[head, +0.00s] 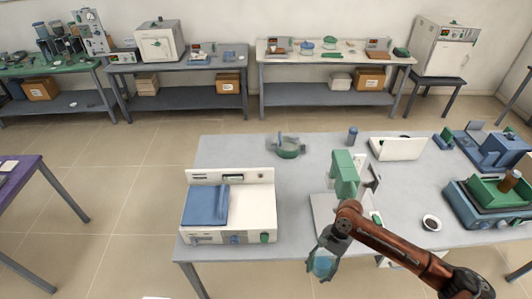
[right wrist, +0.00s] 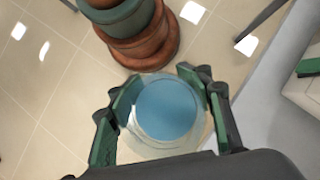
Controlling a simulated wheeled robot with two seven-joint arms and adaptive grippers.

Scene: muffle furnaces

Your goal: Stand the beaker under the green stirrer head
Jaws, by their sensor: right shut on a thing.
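The beaker (head: 321,266) is clear with blue contents. My right gripper (head: 323,258) is shut around it and holds it in the air at the table's front edge. In the right wrist view the beaker (right wrist: 168,110) sits between the green finger pads, seen from above, with floor behind it. The green stirrer head (head: 346,172) stands on the table behind and to the right of the beaker. Its white base plate (head: 325,214) is partly hidden by my right arm. The beaker is apart from the stirrer. My left gripper is not in view.
On the grey table (head: 230,153), a white device with a blue lid (head: 206,205) stands at the left. A green-grey ring-shaped item (head: 288,150) and a small blue cylinder (head: 352,136) lie behind. A dark-filled dish (head: 431,222) and blue-green apparatus (head: 490,205) are at the right.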

